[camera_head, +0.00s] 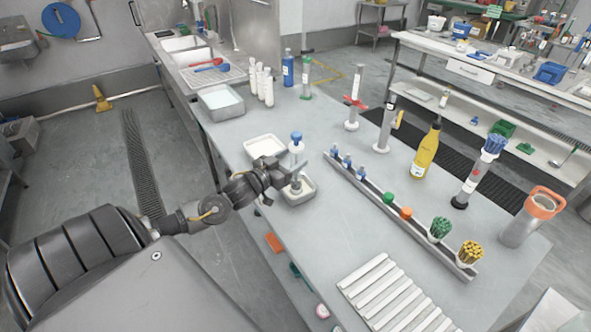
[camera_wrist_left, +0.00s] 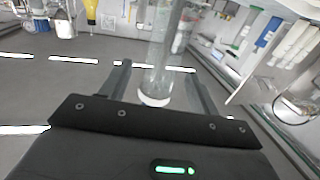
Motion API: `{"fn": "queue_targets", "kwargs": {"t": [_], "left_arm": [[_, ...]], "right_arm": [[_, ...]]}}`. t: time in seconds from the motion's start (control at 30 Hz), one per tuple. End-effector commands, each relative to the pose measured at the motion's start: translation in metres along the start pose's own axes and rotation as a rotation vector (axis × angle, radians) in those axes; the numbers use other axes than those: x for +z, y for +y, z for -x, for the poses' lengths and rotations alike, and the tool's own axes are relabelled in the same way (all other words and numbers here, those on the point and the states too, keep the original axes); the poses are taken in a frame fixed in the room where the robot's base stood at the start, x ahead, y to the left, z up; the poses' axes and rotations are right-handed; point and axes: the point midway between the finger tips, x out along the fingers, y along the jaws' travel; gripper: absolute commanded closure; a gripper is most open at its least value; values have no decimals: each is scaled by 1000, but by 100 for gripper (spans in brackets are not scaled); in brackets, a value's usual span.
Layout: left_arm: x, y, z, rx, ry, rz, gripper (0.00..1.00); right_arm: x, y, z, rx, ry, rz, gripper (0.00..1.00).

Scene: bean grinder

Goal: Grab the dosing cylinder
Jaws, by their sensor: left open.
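The dosing cylinder (camera_head: 297,147), which I take to be the tall clear one with a blue top, stands upright at the white tray (camera_head: 312,191) near the table's left edge. My left gripper (camera_head: 290,172) is beside it at mid-height, partly covering it. In the left wrist view, a clear cylinder (camera_wrist_left: 166,50) with a white end passes between the two fingers of my left gripper (camera_wrist_left: 157,72). The fingers are open, with a gap showing on both sides of it. Whether a finger touches it cannot be told. My right gripper is not in view.
A second white tray (camera_head: 265,147) lies just behind. A long rack (camera_head: 345,180) with small bottles and brushes runs to the right. A yellow bottle (camera_head: 425,153) and several stands are farther right. White strips (camera_head: 385,290) lie at the front. The table between the trays and rack is clear.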

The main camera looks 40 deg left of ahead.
Motion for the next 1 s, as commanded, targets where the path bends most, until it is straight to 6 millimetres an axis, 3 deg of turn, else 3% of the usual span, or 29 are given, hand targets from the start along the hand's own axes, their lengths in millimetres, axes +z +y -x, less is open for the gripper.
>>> {"fn": "queue_targets", "kwargs": {"t": [0.2,0.5,0.9,1.0], "left_arm": [[-2,0,-25,-2,1,0,39],[-1,1,-28,1,0,0,40],[-1,0,-28,0,0,-1,92],[-1,0,-28,-1,0,-1,100]], "right_arm": [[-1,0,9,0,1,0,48],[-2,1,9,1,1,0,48],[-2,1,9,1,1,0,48],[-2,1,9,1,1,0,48]]}}
